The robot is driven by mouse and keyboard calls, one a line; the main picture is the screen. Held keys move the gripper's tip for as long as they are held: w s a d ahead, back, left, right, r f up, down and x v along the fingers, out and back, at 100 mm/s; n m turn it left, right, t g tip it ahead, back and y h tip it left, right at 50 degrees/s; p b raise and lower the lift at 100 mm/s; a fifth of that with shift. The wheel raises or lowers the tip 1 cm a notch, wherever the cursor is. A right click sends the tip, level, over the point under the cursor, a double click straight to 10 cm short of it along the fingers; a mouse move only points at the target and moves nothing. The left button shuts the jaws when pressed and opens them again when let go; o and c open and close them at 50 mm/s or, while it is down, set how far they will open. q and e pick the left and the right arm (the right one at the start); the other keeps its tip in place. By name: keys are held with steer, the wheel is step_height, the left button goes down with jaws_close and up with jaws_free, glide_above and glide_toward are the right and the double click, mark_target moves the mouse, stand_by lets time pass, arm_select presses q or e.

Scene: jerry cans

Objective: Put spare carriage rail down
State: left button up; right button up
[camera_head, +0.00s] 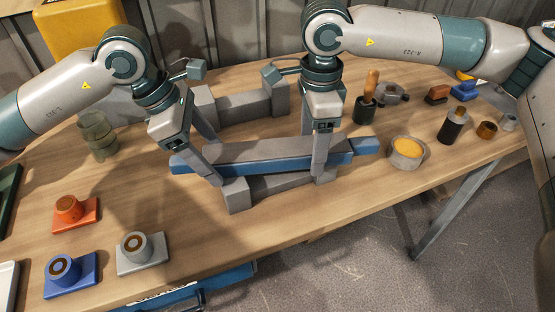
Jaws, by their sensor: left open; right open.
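The spare carriage rail (265,153), a long blue and grey bar, lies lengthwise across the front grey cradle (237,196) on the wooden table. Its blue ends stick out to both sides. My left gripper (212,160) is open around the rail's left part, with a finger in front of it. My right gripper (318,158) is open around the rail's right part, also with a finger in front. The far fingers are mostly hidden. Whether the fingers touch the rail, I cannot tell.
A second grey cradle (243,108) stands behind, empty. Orange (76,213), blue (70,276) and grey (142,254) bases with cylinders stand at the front left. A cup with yellow contents (407,153) stands right of the rail. Small parts and tools crowd the right end.

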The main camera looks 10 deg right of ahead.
arm_select(q)
steer(key=shift+r, duration=0.1)
steer(key=v, duration=1.2)
arm_select(e)
step_height(320, 180, up, 12)
stand_by(0.8)
steer(key=shift+a, duration=0.1)
stand_by(0.4)
